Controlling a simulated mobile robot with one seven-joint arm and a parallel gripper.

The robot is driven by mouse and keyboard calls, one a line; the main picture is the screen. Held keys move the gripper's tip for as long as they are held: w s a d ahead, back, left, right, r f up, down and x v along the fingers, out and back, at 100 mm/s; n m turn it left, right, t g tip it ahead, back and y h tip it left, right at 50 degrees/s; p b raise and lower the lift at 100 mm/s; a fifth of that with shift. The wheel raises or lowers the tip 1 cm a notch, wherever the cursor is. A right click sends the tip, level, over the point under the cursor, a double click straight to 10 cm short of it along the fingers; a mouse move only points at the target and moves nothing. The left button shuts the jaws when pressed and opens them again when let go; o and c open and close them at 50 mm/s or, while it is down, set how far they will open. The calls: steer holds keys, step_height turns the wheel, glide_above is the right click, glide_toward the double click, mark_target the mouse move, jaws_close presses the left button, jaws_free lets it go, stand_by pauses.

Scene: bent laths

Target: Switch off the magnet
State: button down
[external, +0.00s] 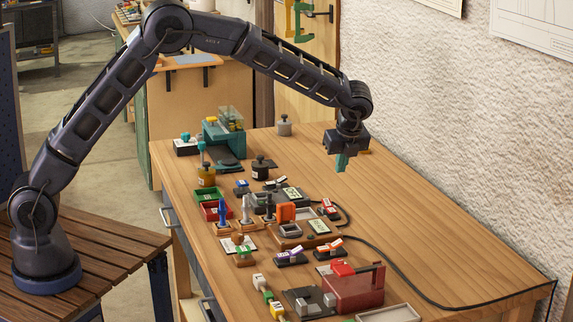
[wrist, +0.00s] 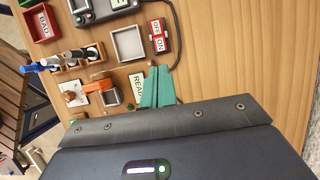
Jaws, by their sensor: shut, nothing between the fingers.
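A red-and-white rocker switch (external: 328,207) marked OFF and ON lies on the bench, with a black cable beside it. It also shows in the wrist view (wrist: 158,36). Which side is pressed down is too small to tell. I cannot tell for sure which thing is the magnet. My gripper (external: 341,163) has teal fingers, shut and empty, pointing down above the bench, up and right of the switch in the external view.
An orange device (external: 286,212), a rack with upright blue, white and dark pieces (external: 246,212) and a red tray (external: 211,211) stand nearby. More small switches (external: 290,256) and a red box (external: 355,290) are at the front. The bench's right side is mostly clear apart from a cable.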

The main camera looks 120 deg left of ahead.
mark_target(330, 203)
steer(key=shift+a, duration=0.1)
steer(key=shift+s+a+r, duration=0.2)
steer(key=shift+a, duration=0.3)
steer(key=x, duration=1.4)
steer(key=shift+s+a+r, duration=0.15)
steer(key=shift+s+a, duration=0.15)
steer(key=shift+s+a, duration=0.25)
steer(key=shift+w+d, duration=0.25)
